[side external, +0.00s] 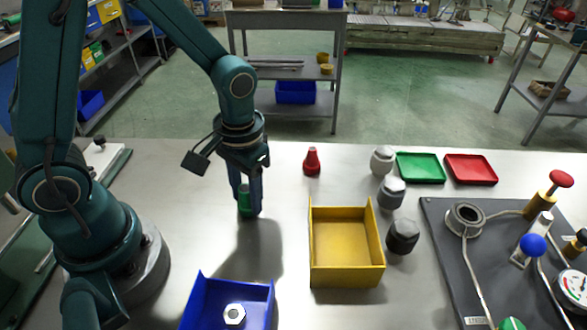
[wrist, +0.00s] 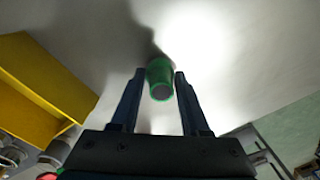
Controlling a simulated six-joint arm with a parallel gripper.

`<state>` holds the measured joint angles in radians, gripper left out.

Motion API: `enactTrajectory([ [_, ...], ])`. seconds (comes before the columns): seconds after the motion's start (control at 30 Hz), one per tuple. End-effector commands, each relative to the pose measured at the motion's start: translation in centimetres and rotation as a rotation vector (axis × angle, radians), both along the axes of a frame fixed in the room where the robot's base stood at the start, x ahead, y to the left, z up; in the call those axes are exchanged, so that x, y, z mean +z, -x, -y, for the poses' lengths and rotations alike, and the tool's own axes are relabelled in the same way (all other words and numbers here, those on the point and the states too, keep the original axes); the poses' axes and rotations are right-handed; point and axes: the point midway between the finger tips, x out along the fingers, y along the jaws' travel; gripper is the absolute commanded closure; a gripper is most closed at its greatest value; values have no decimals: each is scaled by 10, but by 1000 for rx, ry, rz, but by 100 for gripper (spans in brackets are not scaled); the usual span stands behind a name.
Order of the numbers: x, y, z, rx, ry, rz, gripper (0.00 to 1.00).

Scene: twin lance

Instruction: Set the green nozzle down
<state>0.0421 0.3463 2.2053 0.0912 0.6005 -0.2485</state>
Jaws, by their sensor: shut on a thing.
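The green nozzle (side external: 244,199) is between the fingers of my gripper (side external: 249,206), above the left part of the steel table. My gripper is shut on it. The wrist view also shows the green nozzle (wrist: 159,80) between the two fingertips of my gripper (wrist: 158,78), with its round dark end facing the camera. I cannot tell whether its lower end touches the table. A red nozzle (side external: 312,162) stands upright on the table to the right of my gripper. A green tray (side external: 420,167) and a red tray (side external: 471,169) lie at the back right; both look empty.
A yellow bin (side external: 345,275) stands right of my gripper, and a blue bin (side external: 268,303) holding a hex nut (side external: 234,314) stands in front. Several grey and black capped pieces (side external: 391,191) stand near the trays. A dark fixture board (side external: 450,270) fills the right. Table around my gripper is clear.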

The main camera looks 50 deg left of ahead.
Motion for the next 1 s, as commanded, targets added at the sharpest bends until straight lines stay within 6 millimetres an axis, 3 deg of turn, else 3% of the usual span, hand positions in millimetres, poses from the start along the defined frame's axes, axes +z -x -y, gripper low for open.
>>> enactTrajectory([
  [0.3,40,-1,-2,3,1,8,100],
  [0.7,81,27,-71,13,-2,5,100],
  [1.0,101,39,-103,5,-1,2,100],
])
